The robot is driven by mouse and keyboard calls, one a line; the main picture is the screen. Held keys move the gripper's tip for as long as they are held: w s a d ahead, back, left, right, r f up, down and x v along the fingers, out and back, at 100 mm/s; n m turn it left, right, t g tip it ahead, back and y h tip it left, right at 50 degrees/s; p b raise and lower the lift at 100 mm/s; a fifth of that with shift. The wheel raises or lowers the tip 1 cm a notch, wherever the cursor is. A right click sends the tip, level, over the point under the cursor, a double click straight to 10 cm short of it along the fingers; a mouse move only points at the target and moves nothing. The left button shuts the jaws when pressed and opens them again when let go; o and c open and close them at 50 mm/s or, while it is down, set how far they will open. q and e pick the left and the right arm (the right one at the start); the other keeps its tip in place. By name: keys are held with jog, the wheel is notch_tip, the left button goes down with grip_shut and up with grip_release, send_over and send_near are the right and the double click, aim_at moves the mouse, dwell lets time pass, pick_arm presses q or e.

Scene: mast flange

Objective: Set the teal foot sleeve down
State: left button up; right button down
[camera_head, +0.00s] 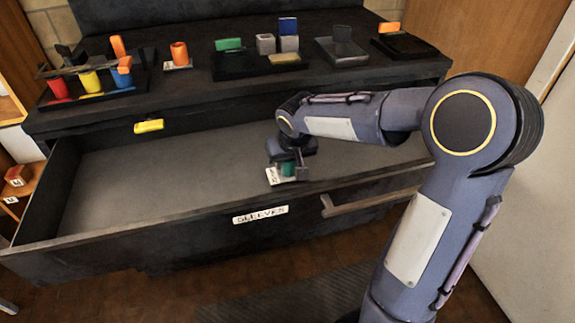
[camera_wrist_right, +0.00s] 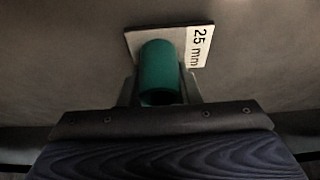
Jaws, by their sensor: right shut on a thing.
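The teal foot sleeve (camera_head: 287,169) is between the fingers of my right gripper (camera_head: 288,172), which is shut on it. In the right wrist view the sleeve (camera_wrist_right: 159,70) is a short teal cylinder between the fingertips (camera_wrist_right: 160,90). It is over or on a white card marked "25 mm" (camera_wrist_right: 197,48); I cannot tell whether it touches the card. The card also shows in the head view (camera_head: 273,176), inside the open drawer near its front wall. My left gripper is not in view.
The counter above holds an orange sleeve (camera_head: 180,53), a rack of coloured cylinders (camera_head: 95,90) and several dark trays. The drawer handle (camera_head: 370,203) sticks out in front.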

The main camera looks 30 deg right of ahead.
jog(key=shift+f, duration=0.25)
jog(key=shift+f, duration=0.2)
jog(key=c, duration=1.1)
grip_release()
jog(key=shift+o, duration=0.2)
jog(key=shift+r, duration=0.15)
jog(key=shift+s+r, duration=0.1)
jog(key=shift+r, duration=0.25)
jog(key=p+v, duration=0.2)
jog(key=v, duration=0.9)
jog(key=shift+s+p, duration=0.2)
jog(key=shift+p, duration=0.15)
jog(key=shift+r, duration=0.15)
